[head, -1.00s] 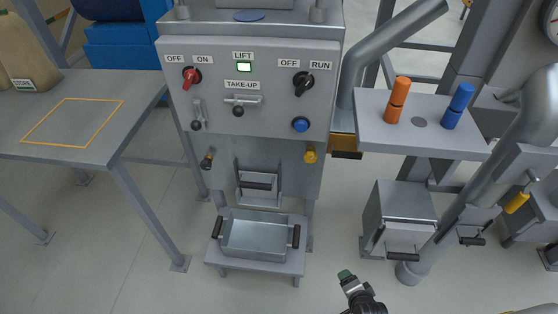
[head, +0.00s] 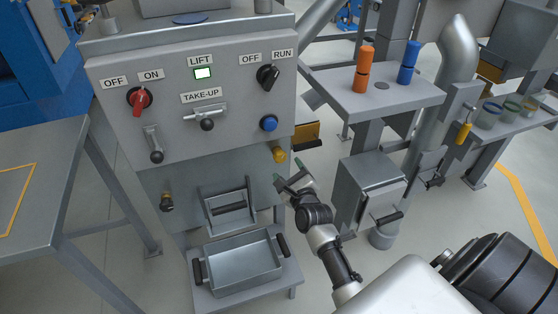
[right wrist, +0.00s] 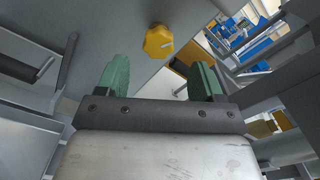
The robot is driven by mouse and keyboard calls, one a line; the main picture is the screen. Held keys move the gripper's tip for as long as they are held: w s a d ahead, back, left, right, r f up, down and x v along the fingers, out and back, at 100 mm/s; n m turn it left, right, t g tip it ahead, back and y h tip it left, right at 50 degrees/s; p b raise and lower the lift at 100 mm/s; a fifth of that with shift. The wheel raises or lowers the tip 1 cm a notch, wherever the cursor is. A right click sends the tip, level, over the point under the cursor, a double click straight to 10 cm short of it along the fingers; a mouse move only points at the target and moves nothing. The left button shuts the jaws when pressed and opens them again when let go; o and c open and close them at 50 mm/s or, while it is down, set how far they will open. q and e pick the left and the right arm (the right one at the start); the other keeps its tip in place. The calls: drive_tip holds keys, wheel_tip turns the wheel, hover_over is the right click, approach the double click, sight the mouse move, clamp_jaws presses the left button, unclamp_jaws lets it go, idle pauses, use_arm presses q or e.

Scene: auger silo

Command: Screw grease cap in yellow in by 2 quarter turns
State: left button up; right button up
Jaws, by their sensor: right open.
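The yellow grease cap (head: 279,154) sits on the lower right of the machine's front, under the blue button. In the right wrist view the yellow cap (right wrist: 159,41) shows beyond the fingertips, a little above the gap between them, with a pale mark on its face. My right gripper (head: 286,179) is just below the cap in the head view, apart from it. Its green fingers are spread wide and empty in the right wrist view (right wrist: 158,75). My left gripper is not in view.
A metal tray (head: 206,272) with black handles stands low in front of the machine. A grey shelf (head: 335,94) with orange and blue cylinders is at the right. A grey box (head: 366,172) stands below it. A table (head: 62,200) is at the left.

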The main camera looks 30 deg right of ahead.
sight(281, 159)
drive_tip(key=x, duration=0.4)
drive_tip(key=shift+w+b, duration=0.3)
drive_tip(key=shift+w, duration=0.05)
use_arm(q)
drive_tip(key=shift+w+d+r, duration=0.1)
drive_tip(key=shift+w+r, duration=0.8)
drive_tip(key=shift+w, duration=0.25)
use_arm(e)
drive_tip(key=shift+w+d, duration=0.15)
drive_tip(key=shift+w, duration=0.55)
drive_tip(key=shift+c, duration=0.4)
drive_tip(key=c, duration=0.8)
drive_tip(key=shift+c, duration=0.2)
